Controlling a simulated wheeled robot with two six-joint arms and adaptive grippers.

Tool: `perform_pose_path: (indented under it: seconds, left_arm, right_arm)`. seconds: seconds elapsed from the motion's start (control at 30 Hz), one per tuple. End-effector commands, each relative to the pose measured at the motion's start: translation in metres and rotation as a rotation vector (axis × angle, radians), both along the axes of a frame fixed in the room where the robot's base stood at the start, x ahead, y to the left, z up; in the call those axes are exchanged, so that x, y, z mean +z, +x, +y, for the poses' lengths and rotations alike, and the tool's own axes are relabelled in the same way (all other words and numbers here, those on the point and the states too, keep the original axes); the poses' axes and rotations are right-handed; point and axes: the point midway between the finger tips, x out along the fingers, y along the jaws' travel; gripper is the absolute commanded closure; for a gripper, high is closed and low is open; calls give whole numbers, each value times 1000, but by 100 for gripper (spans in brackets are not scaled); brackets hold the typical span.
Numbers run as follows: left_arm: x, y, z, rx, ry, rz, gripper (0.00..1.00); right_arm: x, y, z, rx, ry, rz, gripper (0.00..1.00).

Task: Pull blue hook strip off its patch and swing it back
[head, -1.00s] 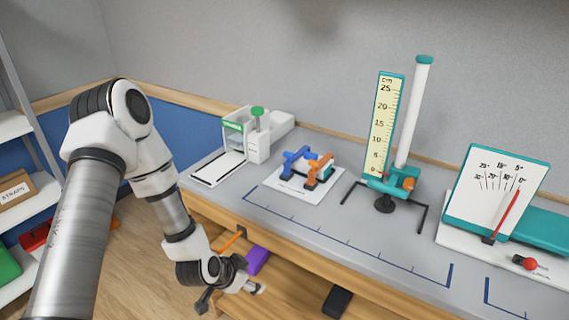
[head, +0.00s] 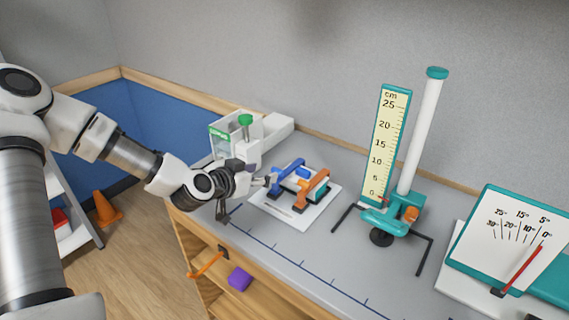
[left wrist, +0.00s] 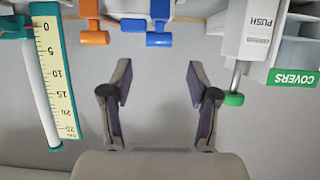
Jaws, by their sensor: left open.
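The blue strip (head: 287,172) is a raised bar on a white board (head: 285,215) on the bench, left of a similar orange strip (head: 312,188). The patch under it is not clear to me. In the left wrist view the blue strip (left wrist: 159,22) shows at the top edge, beyond my fingertips, with the orange strip (left wrist: 92,25) to its left. My left gripper (head: 264,181) is just left of the blue strip in the head view. In the left wrist view my left gripper (left wrist: 158,76) is open, with nothing between its fingers. My right gripper is not in view.
A white dispenser with a green knob (head: 245,119) stands behind my left gripper. A cm scale (head: 385,150) with a white tube stands to the right on black legs. A tilted angle board (head: 510,240) is farther right.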

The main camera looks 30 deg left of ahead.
Motion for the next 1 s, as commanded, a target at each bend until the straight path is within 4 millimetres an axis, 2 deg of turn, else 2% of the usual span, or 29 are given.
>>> perform_pose_path:
  seconds: [0.13,0.4,0.7,0.73,0.8,0.87,0.9,1.0]
  left_arm:
    - [-13,18,-3,-6,10,2,40]
    - [-27,60,-6,-3,5,2,40]
    - [-29,66,-6,-3,0,0,40]
    - [-29,66,-6,-3,0,0,47]
    - [-29,66,-6,-4,1,1,71]
    - [-29,66,-6,-4,1,1,93]
    - [-29,66,-6,-4,1,1,100]
    - [-29,66,-6,-4,1,1,100]
  right_arm:
    - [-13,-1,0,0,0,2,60]
    - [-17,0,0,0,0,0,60]
    - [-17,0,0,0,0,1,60]
    - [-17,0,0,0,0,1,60]
    - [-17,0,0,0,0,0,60]
    - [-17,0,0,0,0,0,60]
    - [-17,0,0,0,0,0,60]
    - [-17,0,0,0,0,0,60]
